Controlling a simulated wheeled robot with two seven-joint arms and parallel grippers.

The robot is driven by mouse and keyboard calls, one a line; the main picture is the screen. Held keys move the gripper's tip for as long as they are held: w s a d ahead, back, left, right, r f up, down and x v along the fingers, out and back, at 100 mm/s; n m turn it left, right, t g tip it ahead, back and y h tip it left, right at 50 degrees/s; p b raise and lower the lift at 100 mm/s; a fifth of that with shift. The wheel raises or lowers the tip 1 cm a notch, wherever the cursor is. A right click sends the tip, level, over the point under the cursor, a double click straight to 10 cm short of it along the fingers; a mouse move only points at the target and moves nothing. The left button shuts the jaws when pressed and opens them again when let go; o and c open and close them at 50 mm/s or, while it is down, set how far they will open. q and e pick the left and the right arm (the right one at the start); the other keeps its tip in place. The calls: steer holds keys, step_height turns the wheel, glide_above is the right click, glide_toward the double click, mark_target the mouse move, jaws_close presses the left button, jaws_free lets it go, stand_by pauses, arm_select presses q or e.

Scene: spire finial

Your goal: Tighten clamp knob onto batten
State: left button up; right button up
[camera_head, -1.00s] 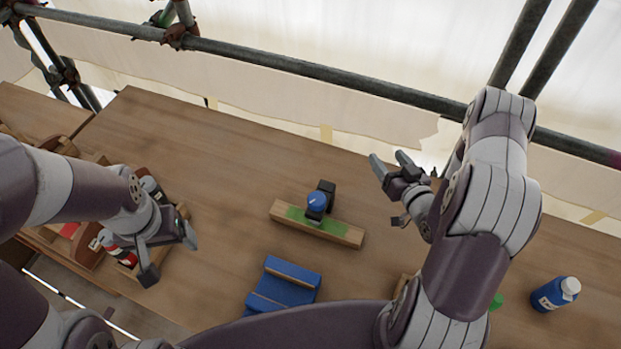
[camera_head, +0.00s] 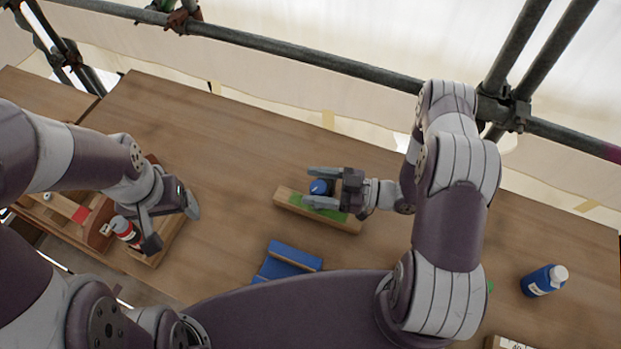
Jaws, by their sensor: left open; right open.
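The wooden batten (camera_head: 342,222) lies on the table with a green patch on its top. The clamp's blue knob (camera_head: 318,187) stands over the batten's middle; the clamp's dark body is mostly hidden by my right gripper. My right gripper (camera_head: 316,188) is open, its two fingers reaching in from the right, one on each side of the blue knob. Whether the fingers touch the knob I cannot tell. My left gripper (camera_head: 172,228) is open and empty, over a wooden tray at the left, well away from the batten.
A blue block-like holder (camera_head: 288,260) lies in front of the batten. A red-and-white bottle (camera_head: 125,230) is at the left. Scaffold tubes (camera_head: 290,56) cross behind the table. The table behind the batten is clear.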

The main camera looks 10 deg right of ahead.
steer(key=shift+w+a, duration=0.15)
steer(key=shift+a, duration=0.45)
arm_select(q)
steer(key=shift+s+r, duration=0.1)
steer(key=shift+r, duration=0.2)
arm_select(e)
steer(key=shift+a, duration=0.15)
steer(key=c, duration=1)
steer(key=shift+w, duration=0.1)
steer(key=shift+m+t, duration=0.3)
steer(key=shift+t, duration=0.1)
